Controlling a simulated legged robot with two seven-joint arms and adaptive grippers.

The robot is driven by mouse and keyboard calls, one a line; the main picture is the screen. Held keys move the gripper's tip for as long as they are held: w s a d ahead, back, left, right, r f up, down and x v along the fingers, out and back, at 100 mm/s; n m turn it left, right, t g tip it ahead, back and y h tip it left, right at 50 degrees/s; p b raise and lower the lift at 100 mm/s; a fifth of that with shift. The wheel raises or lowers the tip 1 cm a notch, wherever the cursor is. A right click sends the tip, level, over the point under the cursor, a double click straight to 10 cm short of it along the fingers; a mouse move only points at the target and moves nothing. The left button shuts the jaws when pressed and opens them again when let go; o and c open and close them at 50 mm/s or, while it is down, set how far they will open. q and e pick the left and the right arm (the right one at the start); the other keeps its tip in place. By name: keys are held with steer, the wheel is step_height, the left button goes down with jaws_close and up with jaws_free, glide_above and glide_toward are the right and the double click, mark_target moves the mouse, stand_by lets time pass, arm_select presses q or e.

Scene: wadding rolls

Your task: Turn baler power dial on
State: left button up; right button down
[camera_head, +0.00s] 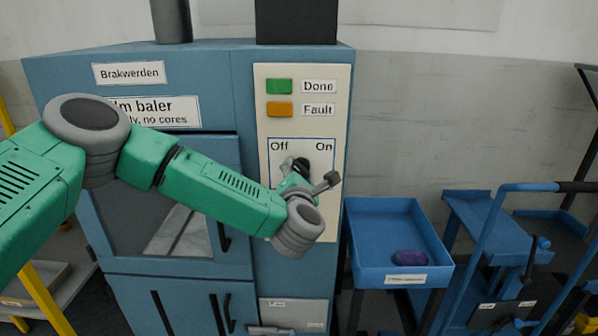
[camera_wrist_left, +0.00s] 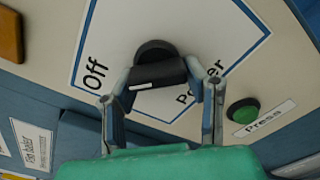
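The black power dial (camera_wrist_left: 158,72) sits on the baler's pale control panel, on a white plate with a dark outline. The word Off (camera_wrist_left: 95,74) shows to its left in the left wrist view; the On label (camera_head: 324,147) shows at the upper right in the head view. A short white mark lies on the left part of the dial's grip. My left gripper (camera_wrist_left: 160,85) has its two fingers at either end of the grip, apparently touching it. In the head view my left wrist partly hides the dial (camera_head: 301,165). My right gripper is not in view.
A green Done light (camera_head: 279,86) and an orange Fault light (camera_head: 280,109) are above the dial. A green Press button (camera_wrist_left: 243,112) is to the right in the wrist view. A blue tray (camera_head: 385,219) holding a purple item (camera_head: 409,257) stands right of the baler (camera_head: 205,62).

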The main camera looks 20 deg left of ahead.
arm_select(q)
steer(key=shift+d+r, duration=0.4)
steer(key=shift+d, duration=0.25)
steer(key=shift+a+h, duration=0.1)
steer(key=shift+h, duration=0.2)
steer(key=shift+a, duration=0.1)
